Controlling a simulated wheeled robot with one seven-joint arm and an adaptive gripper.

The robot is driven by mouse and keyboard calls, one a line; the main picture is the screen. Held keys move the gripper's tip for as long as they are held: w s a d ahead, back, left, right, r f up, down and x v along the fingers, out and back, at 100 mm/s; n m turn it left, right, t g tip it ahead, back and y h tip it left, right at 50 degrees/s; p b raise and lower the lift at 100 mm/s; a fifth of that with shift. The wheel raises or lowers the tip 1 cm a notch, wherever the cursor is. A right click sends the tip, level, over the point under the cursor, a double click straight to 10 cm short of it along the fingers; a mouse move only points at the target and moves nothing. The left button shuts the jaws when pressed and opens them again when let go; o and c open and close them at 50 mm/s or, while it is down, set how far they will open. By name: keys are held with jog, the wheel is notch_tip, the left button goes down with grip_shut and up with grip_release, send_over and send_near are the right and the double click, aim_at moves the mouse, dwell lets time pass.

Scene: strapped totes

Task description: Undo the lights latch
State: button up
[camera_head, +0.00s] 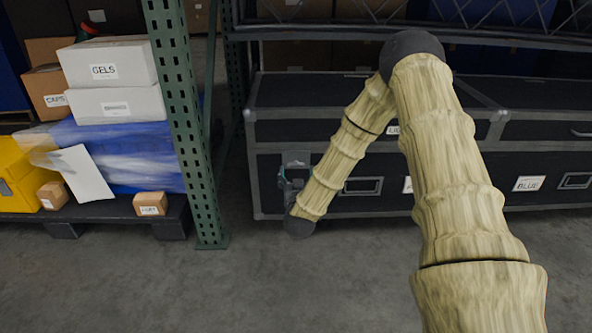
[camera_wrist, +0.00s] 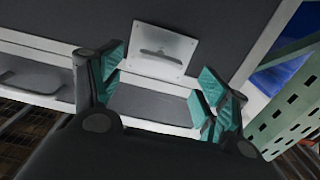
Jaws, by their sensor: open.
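A black flight case (camera_head: 268,195) with grey metal edging stands on the floor under the shelf. A label (camera_head: 392,130) on it is mostly hidden by my arm; only its first letters show, seemingly "LI". A grey latch plate (camera_head: 296,158) sits near the case's left end, at the lid seam; it also shows in the wrist view (camera_wrist: 162,50), with a dark slot or handle. My gripper (camera_wrist: 158,88) is open, its teal-padded fingers spread on either side just below the plate in that view. Nothing is between them.
A green perforated rack post (camera_head: 187,120) stands left of the case, close by in the wrist view (camera_wrist: 290,115). Boxes (camera_head: 110,65) and a pallet (camera_head: 100,212) are left of it. Another case section labelled "BLUE" (camera_head: 529,183) is right. The front floor is clear.

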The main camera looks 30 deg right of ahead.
aim_at(296, 164)
jog(key=b+x, duration=0.2)
jog(key=x, duration=0.4)
jog(key=shift+w, duration=0.2)
jog(key=c, duration=1)
